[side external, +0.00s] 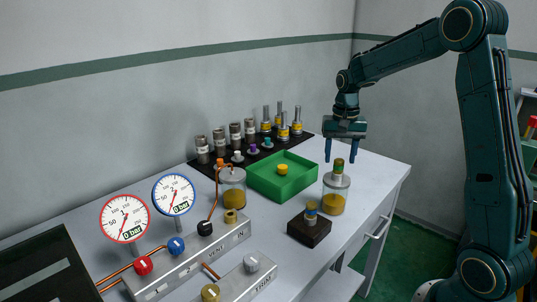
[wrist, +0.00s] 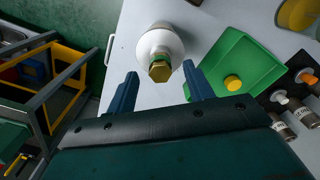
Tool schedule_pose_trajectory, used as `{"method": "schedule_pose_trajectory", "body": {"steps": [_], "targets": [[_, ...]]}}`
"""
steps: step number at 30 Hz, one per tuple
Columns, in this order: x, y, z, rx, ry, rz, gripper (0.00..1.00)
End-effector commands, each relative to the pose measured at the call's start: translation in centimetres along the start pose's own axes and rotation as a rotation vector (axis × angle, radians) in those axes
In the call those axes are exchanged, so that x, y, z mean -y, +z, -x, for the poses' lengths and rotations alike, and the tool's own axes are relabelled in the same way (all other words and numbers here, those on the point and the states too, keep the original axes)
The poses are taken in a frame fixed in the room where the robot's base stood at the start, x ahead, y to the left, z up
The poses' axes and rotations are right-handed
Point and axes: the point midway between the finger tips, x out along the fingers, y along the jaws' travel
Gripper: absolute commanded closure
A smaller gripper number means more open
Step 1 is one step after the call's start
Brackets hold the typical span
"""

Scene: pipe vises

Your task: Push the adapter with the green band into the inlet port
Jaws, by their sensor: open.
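A brass adapter (side external: 339,165) with a greenish band stands upright on top of a clear jar (side external: 335,203) with amber contents. In the wrist view the adapter's hexagonal brass end (wrist: 160,72) faces the camera, above the pale jar top (wrist: 162,42). My gripper (side external: 341,158) is open, pointing down, with its fingertips on either side of the adapter; contact is not visible. In the wrist view my gripper (wrist: 159,70) also shows spread fingers with the adapter between them. A brass port (side external: 231,216) stands on the grey manifold near the letters IN.
Another adapter with a blue band (side external: 311,209) sits on a dark block (side external: 308,231) in front of the jar. A green tray (side external: 262,187) holds a yellow piece (side external: 283,169). A second amber jar (side external: 233,197), gauges (side external: 124,218) and valve knobs (side external: 143,266) stand farther left.

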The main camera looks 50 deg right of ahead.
Motion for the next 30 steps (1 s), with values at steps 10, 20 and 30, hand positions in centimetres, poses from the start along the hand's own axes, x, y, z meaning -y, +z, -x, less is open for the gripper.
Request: {"method": "schedule_pose_trajectory", "body": {"steps": [10, 20, 30], "targets": [[0.0, 0.0, -2.7, 0.000, 0.002, 0.001, 0.48], [0.0, 0.0, -2.7, -0.001, 0.001, 0.001, 0.48], [0.0, 0.0, -2.6, -0.001, 0.001, 0.001, 0.89]]}}
